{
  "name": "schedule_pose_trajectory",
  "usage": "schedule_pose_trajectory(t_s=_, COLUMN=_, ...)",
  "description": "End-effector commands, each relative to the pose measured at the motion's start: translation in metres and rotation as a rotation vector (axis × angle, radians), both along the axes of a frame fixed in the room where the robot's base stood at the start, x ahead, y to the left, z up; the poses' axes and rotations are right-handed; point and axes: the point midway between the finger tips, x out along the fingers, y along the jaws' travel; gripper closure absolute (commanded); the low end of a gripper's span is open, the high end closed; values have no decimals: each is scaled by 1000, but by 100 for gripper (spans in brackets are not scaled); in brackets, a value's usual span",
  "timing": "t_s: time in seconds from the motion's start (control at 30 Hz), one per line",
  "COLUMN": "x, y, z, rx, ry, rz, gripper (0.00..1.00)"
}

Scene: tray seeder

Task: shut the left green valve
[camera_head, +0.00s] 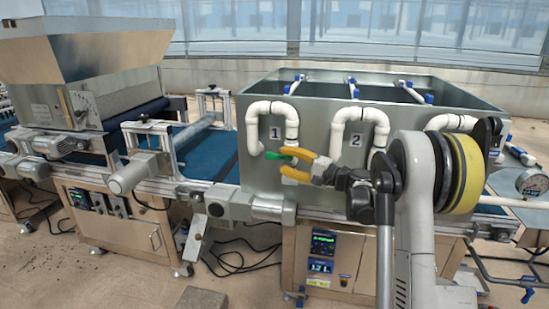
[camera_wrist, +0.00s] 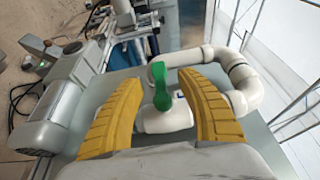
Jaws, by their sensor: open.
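The green valve handle (camera_head: 273,155) is on the white pipe (camera_head: 254,135) by the label "1" on the front of the grey tank. In the wrist view the green handle (camera_wrist: 157,85) stands up from a white valve body (camera_wrist: 165,118). My gripper (camera_head: 283,161) is open, with its yellow fingers at the handle. In the wrist view its two fingers (camera_wrist: 158,79) lie on either side of the handle, with a gap on each side. No touch shows.
A second white pipe (camera_head: 338,135) by the label "2" is to the right, partly behind my arm. The grey tank (camera_head: 310,100) stands above the conveyor. A metal hopper (camera_head: 110,55) is on the left.

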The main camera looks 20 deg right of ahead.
Motion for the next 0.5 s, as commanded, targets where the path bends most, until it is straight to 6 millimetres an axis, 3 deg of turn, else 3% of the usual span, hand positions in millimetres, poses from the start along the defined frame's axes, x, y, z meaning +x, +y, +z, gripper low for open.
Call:
schedule_pose_trajectory(t_s=0.2, x=-38, y=-26, z=0, rx=0, ry=0, rz=-3, gripper=55)
schedule_pose_trajectory(t_s=0.5, x=-56, y=-37, z=-1, rx=1, ry=1, rz=1, gripper=55)
